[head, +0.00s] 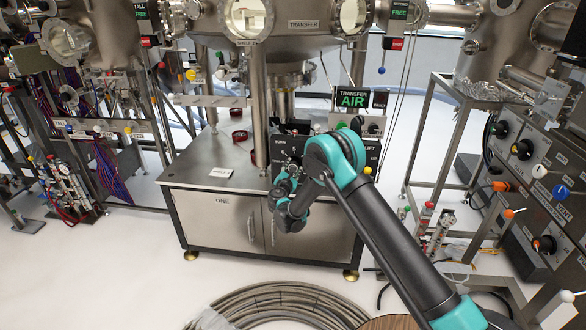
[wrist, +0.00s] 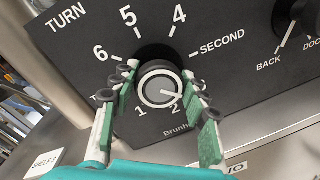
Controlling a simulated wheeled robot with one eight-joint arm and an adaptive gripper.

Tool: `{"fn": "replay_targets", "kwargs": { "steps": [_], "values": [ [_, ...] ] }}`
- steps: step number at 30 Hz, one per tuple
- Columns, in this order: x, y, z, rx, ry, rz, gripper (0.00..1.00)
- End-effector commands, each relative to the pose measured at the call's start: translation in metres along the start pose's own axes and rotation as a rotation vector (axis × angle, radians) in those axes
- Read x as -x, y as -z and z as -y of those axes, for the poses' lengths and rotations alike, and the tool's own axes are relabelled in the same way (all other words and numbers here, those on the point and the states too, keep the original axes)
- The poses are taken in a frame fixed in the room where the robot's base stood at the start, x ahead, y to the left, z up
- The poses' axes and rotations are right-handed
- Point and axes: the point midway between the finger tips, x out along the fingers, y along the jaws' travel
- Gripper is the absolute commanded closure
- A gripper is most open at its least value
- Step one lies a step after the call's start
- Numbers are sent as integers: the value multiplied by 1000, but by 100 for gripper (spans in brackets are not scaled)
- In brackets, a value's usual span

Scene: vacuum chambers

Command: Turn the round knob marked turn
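The round knob (wrist: 158,90) is dark with a pale ring on its face. It sits on the black panel marked TURN (wrist: 75,50), inside a dial with numbers and the word SECOND. A short pale line on its face points right and slightly down, near the 2. My gripper (wrist: 160,82) has one green-padded finger on each side of the knob, tips close to its rim. Whether both pads touch it is unclear. In the head view, my gripper (head: 285,180) is at the front of the panel (head: 287,146); my arm hides the knob.
Another knob (wrist: 300,20), with BACK beside it, is at the upper right of the wrist view. The panel stands on a metal cabinet (head: 212,222) marked ONE. Coiled hose (head: 270,303) lies on the floor in front. A rack with a knob panel (head: 540,165) stands to the right.

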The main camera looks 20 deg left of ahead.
Motion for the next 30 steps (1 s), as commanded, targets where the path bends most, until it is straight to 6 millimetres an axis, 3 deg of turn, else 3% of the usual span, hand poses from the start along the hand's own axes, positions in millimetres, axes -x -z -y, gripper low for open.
{"fn": "replay_targets", "kwargs": {
  "steps": [4, 16, 30],
  "values": [
    [0, 0, 1, 1, 1, 1, 37],
    [7, 0, 0, 2, -1, 0, 37],
    [93, 0, 0, 1, -1, 0, 37]
  ]
}}
